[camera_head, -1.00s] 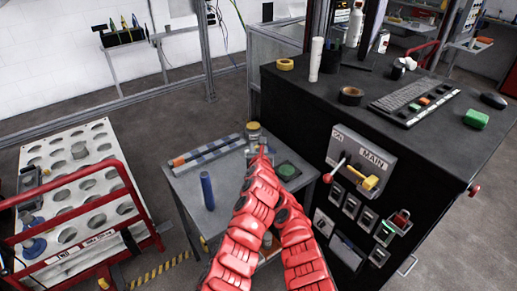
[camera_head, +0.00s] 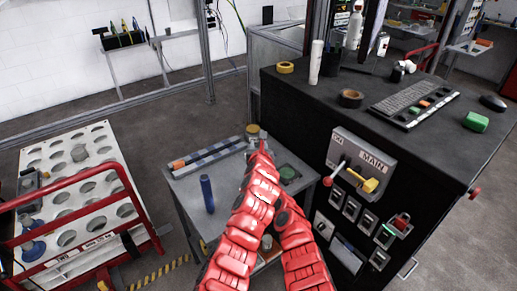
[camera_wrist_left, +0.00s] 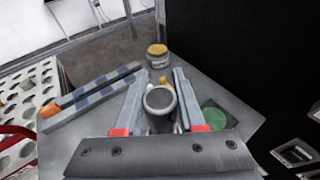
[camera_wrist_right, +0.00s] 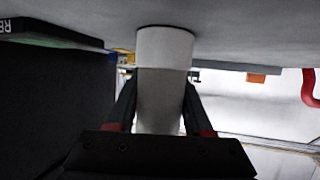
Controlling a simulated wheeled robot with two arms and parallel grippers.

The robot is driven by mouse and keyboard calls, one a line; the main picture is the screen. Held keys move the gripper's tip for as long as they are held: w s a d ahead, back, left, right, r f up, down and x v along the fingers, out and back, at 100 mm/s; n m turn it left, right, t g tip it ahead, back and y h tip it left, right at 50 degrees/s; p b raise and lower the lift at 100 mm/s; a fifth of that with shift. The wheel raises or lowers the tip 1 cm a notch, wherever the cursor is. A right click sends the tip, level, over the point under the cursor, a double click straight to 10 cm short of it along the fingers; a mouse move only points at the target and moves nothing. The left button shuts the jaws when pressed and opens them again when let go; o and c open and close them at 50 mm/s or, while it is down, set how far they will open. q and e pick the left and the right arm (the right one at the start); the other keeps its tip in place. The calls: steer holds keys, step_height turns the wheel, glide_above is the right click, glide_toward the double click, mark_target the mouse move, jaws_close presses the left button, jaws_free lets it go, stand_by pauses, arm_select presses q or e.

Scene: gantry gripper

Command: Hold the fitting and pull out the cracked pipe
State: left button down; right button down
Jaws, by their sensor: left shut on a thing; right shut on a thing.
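The fitting (camera_wrist_left: 160,98) is a grey round collar with an open top, standing on the small grey table. My left gripper (camera_wrist_left: 160,88) is shut on it, one finger on each side. In the head view my left gripper (camera_head: 262,148) is over the table's far side and hides most of the fitting. No crack can be made out. The right gripper is hidden in the head view.
A black cabinet (camera_head: 290,110) blocks the right. A red-railed cart (camera_head: 125,185) stands left.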

arm_select(q)
steer(key=shift+r, duration=0.25)
arm_select(e)
steer(key=shift+f, duration=0.1)
arm_select(q)
steer(key=shift+r, duration=1.55)
steer(key=shift+r, duration=1.4)
steer(key=shift+r, duration=0.1)
steer(key=shift+r, duration=1.35)
step_height(320, 180, up, 3)
